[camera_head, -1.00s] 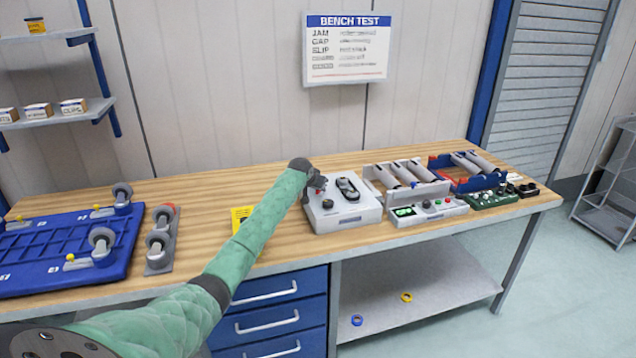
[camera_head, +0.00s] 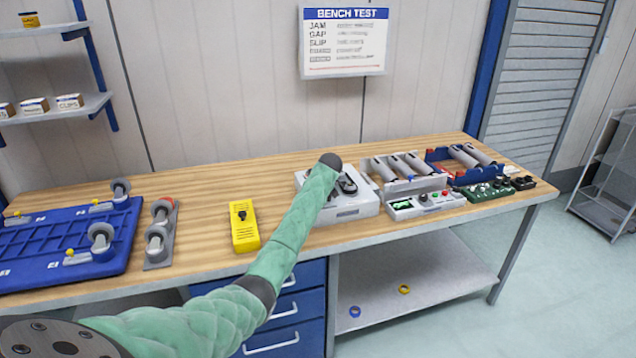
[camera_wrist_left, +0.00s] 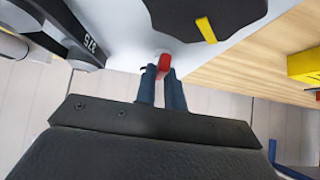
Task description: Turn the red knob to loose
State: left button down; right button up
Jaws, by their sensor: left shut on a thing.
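The red knob (camera_wrist_left: 164,62) shows in the wrist view, between the two dark fingertips of my left gripper (camera_wrist_left: 163,74). The fingers are shut on it. It sits on the pale top of the grey-white box (camera_head: 350,213). Close to it is a large dark dial (camera_wrist_left: 185,15) with a yellow pointer (camera_wrist_left: 207,29). In the head view my green left arm reaches over the left part of the box, hiding the red knob and my gripper there. My right gripper is in neither view.
A yellow device (camera_head: 244,228) lies left of the box. A control unit with a green screen (camera_head: 427,205) and racks of grey cylinders stand to its right. A blue tray (camera_head: 60,250) with rollers is at the far left. Bare bench lies behind the yellow device.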

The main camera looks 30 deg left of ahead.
pick_arm(q)
jog(key=shift+r, duration=0.1)
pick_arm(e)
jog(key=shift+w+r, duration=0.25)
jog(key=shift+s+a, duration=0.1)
